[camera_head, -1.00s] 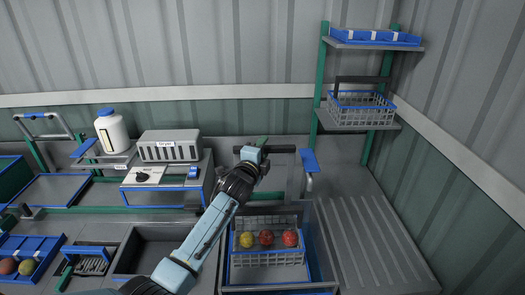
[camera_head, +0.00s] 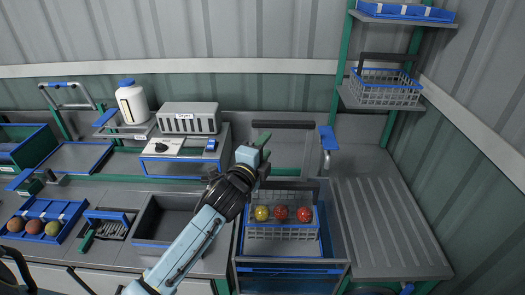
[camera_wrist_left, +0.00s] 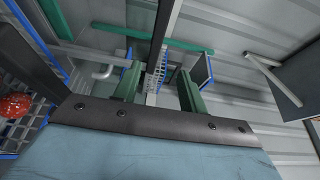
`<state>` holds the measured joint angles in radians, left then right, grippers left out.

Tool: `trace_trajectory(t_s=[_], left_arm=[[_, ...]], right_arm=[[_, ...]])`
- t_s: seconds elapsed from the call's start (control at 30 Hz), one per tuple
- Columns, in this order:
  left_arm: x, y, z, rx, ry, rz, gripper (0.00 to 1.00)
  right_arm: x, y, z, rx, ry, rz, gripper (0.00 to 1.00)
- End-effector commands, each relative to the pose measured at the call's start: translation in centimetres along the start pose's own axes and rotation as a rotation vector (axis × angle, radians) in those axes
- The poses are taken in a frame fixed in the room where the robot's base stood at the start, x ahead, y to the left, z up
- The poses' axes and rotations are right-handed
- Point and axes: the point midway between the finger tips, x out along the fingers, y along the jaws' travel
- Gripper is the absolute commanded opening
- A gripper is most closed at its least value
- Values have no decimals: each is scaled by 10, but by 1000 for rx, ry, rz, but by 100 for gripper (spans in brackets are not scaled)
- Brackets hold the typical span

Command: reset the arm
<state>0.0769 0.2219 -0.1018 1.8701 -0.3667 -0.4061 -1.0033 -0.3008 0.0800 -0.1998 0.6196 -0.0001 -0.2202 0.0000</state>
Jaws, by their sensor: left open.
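My left arm reaches up through the middle of the head view. Its left gripper (camera_head: 264,147) is open, with green fingers apart and nothing seen between them. It is above and behind the left edge of the grey wire basket (camera_head: 280,234) that holds a yellow tomato (camera_head: 261,213) and two red tomatoes (camera_head: 281,214). The gripper also shows in the left wrist view (camera_wrist_left: 158,90), where both fingers are clear of any object. A red tomato (camera_wrist_left: 14,105) shows at that view's left edge. My right gripper is not in view.
A grey dryer box (camera_head: 190,118) and a white bottle (camera_head: 132,104) stand at the back left. A shelf with a wire basket (camera_head: 385,92) rises at the right. A ribbed grey surface (camera_head: 385,225) at the right is bare. A dark bin (camera_head: 153,230) lies left of my arm.

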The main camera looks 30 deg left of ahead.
Motion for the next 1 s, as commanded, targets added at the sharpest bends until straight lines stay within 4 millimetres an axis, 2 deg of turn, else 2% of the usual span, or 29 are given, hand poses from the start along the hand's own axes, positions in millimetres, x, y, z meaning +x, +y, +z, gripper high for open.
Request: trace_trajectory(t_s=[0.13, 0.63, 0.73, 0.87, 0.97, 1.0], left_arm=[[-8, 0, 0, 0, 0, 0, 42], [-9, -1, 0, 0, 0, -1, 42], [-13, 4, 0, -25, -5, 19, 42], [-39, 34, 0, -183, -49, 147, 42], [-81, 73, -3, -398, -129, 322, 42], [-101, 88, -4, -494, -173, 401, 42]], right_arm=[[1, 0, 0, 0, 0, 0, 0], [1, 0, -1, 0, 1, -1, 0], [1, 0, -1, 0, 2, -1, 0], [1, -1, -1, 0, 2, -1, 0], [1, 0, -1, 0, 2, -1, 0], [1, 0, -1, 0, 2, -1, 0]])
